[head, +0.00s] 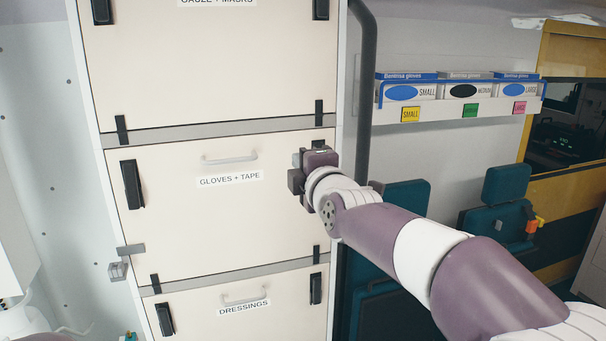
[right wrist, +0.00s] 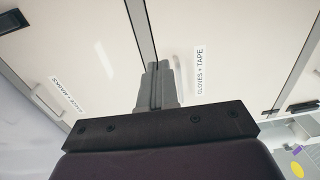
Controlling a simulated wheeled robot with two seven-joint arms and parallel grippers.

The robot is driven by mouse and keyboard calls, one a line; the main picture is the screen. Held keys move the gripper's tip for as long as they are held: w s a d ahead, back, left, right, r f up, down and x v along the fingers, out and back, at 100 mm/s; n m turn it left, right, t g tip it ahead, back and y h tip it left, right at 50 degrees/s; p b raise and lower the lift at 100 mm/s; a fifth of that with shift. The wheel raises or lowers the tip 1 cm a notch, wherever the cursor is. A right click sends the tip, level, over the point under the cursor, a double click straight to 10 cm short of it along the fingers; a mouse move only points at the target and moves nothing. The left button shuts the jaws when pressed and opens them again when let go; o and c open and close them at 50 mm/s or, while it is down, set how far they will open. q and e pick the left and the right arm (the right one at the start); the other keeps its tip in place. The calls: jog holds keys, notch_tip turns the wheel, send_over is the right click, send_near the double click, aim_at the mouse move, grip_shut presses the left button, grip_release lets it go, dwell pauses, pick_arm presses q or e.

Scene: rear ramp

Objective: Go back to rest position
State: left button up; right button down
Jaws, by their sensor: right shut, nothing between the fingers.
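My right arm reaches in from the lower right of the head view. Its gripper (head: 297,172) is in front of the right edge of the cabinet door labelled GLOVES + TAPE (head: 170,215). In the right wrist view the gripper's fingers (right wrist: 158,84) are together and hold nothing. They point toward the cabinet front; whether they touch it I cannot tell. The GLOVES + TAPE label (right wrist: 198,72) shows just right of them. The door looks closed. My left gripper is not in view.
The DRESSINGS door (head: 200,309) is below. A dark vertical rail (head: 366,90) runs beside the cabinet. A wall shelf (head: 460,109) with glove boxes is at the right, above teal seats (head: 506,184).

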jog(key=s+d+f+m+g+h, duration=0.1)
jog(key=s+d+f+m+g, duration=0.25)
jog(key=f, duration=0.55)
jog(key=s+f+m+g+h, duration=0.1)
jog(key=s+f+m+g, duration=0.25)
jog(key=f+m, duration=0.35)
jog(key=s+d+f+m+g+h, duration=0.15)
jog(key=s+f+m, duration=0.25)
jog(key=f, duration=0.6)
jog(key=s+d+f+m+g, duration=0.3)
jog(key=s+d+f, duration=0.2)
jog(key=s, duration=0.4)
jog(key=s+d+f+m+g+h, duration=0.1)
jog(key=s+d+f+m+g, duration=0.2)
jog(key=s+d+f, duration=0.3)
jog(key=s+f+g, duration=0.1)
jog(key=s, duration=0.2)
jog(key=shift+s, duration=0.3)
jog(key=shift+d+r+m+h, duration=0.1)
jog(key=shift+m+h, duration=0.15)
